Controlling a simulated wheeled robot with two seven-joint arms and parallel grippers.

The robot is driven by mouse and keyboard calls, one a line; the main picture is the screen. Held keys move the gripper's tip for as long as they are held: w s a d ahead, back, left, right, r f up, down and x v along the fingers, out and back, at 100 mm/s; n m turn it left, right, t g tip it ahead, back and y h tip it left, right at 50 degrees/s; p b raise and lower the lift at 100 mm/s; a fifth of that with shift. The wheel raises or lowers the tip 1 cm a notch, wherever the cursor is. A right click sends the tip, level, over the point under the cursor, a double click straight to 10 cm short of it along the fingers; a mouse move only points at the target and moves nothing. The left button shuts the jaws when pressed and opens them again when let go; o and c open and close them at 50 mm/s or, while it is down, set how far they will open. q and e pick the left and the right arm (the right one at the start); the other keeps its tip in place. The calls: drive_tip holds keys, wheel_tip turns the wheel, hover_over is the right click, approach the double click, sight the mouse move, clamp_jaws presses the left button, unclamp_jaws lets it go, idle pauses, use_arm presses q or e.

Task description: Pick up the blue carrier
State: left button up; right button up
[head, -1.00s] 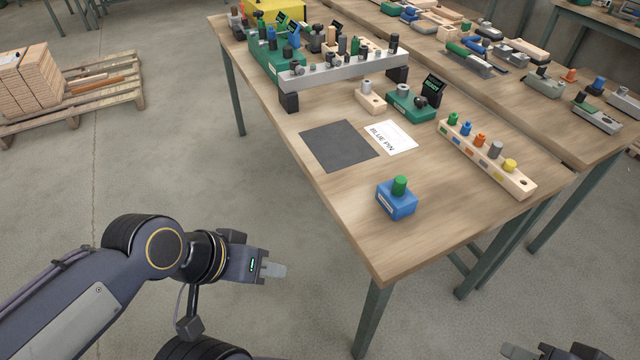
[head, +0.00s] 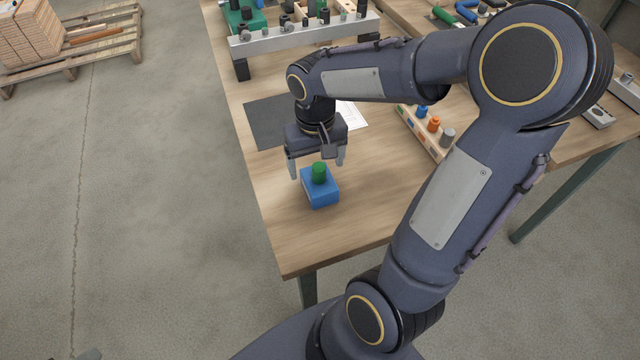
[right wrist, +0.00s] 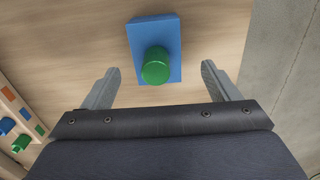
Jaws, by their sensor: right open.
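The blue carrier (head: 321,190) is a small blue block with a green peg (head: 319,173) standing upright in it. It sits on the wooden table near the left edge. My right gripper (head: 317,164) points down over it, open, with a finger to each side. In the right wrist view the blue carrier (right wrist: 143,36) and green peg (right wrist: 155,66) lie ahead between the open fingers of the right gripper (right wrist: 160,78), with gaps on both sides. Only a grey sliver at the bottom left of the head view may belong to my left gripper.
A dark mat (head: 266,124) and a white card (head: 352,116) lie behind the gripper. A wooden rack with coloured pegs (head: 433,125) is to the right, partly hidden by my arm. A grey rail (head: 300,37) stands farther back. The table (head: 290,240) in front is bare.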

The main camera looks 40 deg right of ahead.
sight(319, 180)
drive_tip(key=f, duration=0.6)
drive_tip(key=shift+s+d+f, duration=0.15)
drive_tip(key=shift+s, duration=0.1)
drive_tip(key=shift+c, duration=0.3)
drive_tip(key=c, duration=1.2)
drive_tip(key=shift+c, duration=0.4)
